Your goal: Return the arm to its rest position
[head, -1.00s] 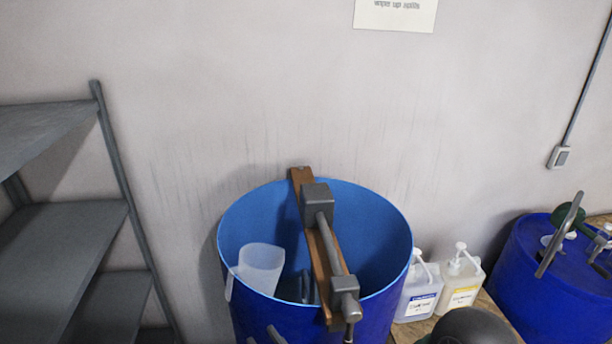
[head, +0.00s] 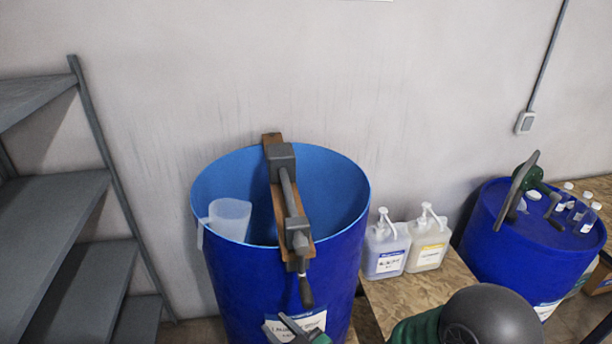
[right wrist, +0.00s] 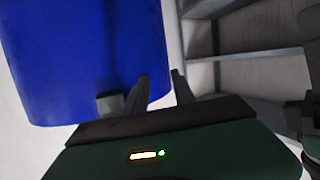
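My right gripper (head: 274,322) is low in the head view, in front of the open blue drum (head: 225,270). Its two dark fingers stand apart with nothing visible between them, and the right wrist view shows the same open gap (right wrist: 160,75). In that view the drum's blue wall (right wrist: 75,50) lies behind and left of the fingers. I cannot tell whether the gripper touches the drum.
A wooden plank (head: 273,160) with a grey clamp (head: 291,205) crosses the drum's rim. A translucent jug (head: 230,218) hangs inside. Grey shelves (head: 60,215) stand left. Pump bottles (head: 387,250) and another blue drum (head: 530,240) stand right.

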